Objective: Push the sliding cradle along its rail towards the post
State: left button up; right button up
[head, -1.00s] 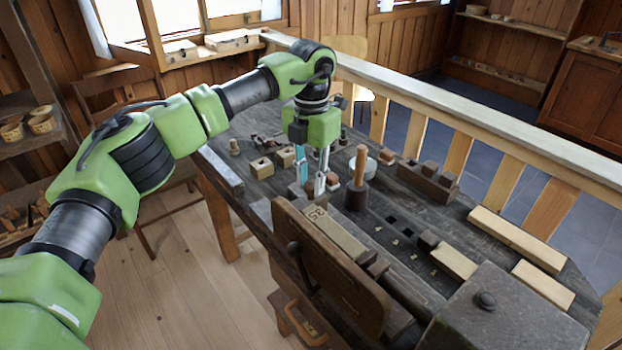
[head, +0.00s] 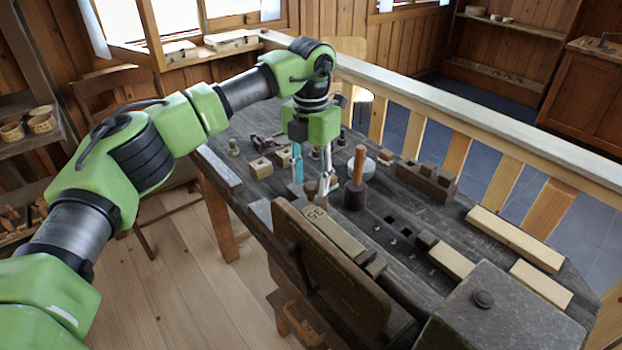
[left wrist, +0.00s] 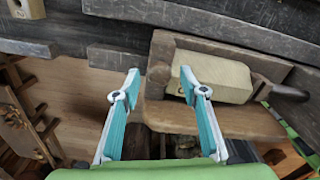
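My left gripper (head: 312,182) points down at the near left part of the dark workbench (head: 232,168), its teal and grey fingers apart with nothing gripped. In the left wrist view, the fingers (left wrist: 160,74) are spread, near the corner of a brown wooden frame (left wrist: 158,60). A pale block (left wrist: 225,80) sits by the frame, with the right fingertip in front of its end; a pale block marked 35 (head: 332,230) shows in the head view. I cannot tell for sure which piece is the sliding cradle, its rail or the post. My right gripper is not in view.
A dark mallet-like piece with a wooden handle (head: 359,165) stands close right of the gripper. An upright brown board (head: 330,270) rises at the bench's front. A dark holed block (head: 427,182) and pale planks (head: 515,238) lie farther right. A railing (head: 470,120) runs behind.

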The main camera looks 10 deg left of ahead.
pick_arm(q)
notch_tip(320, 180, up, 12)
jog(key=shift+f, duration=0.25)
dwell(0.3)
